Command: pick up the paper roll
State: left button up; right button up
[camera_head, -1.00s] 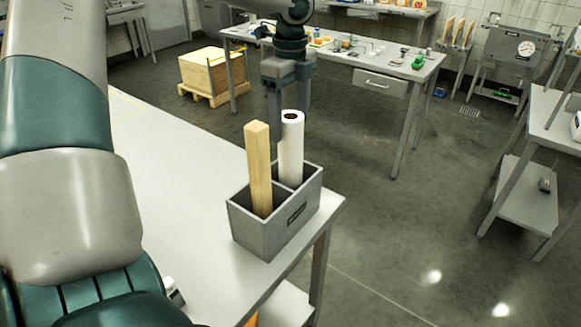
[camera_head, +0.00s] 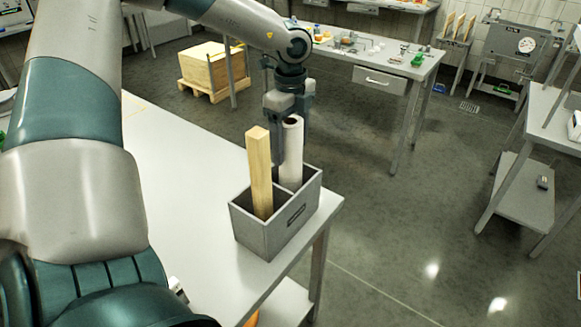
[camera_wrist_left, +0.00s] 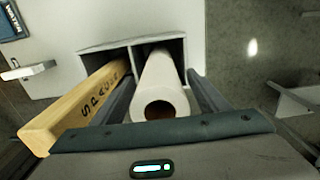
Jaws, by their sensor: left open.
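The white paper roll (camera_head: 292,165) stands upright in the rear-right compartment of a grey two-compartment box (camera_head: 262,235) on the near table. A square wooden post (camera_head: 260,175) stands in the other compartment. My left gripper (camera_head: 289,125) points down over the roll, with its fingers on either side of the roll's top. In the left wrist view the roll (camera_wrist_left: 163,92) lies between the two open fingers (camera_wrist_left: 160,100), its hollow end towards the camera. The wooden post (camera_wrist_left: 75,110) is just outside the left finger. My right gripper is not in view.
The box stands near the right corner of the white table (camera_head: 180,190). A workbench (camera_head: 385,60) with small items is behind, and a wooden crate (camera_head: 212,70) sits on a pallet at the back left.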

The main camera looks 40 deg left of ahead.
aim_at(291, 120)
pick_arm(q)
jog(key=shift+c, duration=0.4)
grip_shut()
jog(key=shift+r, duration=0.2)
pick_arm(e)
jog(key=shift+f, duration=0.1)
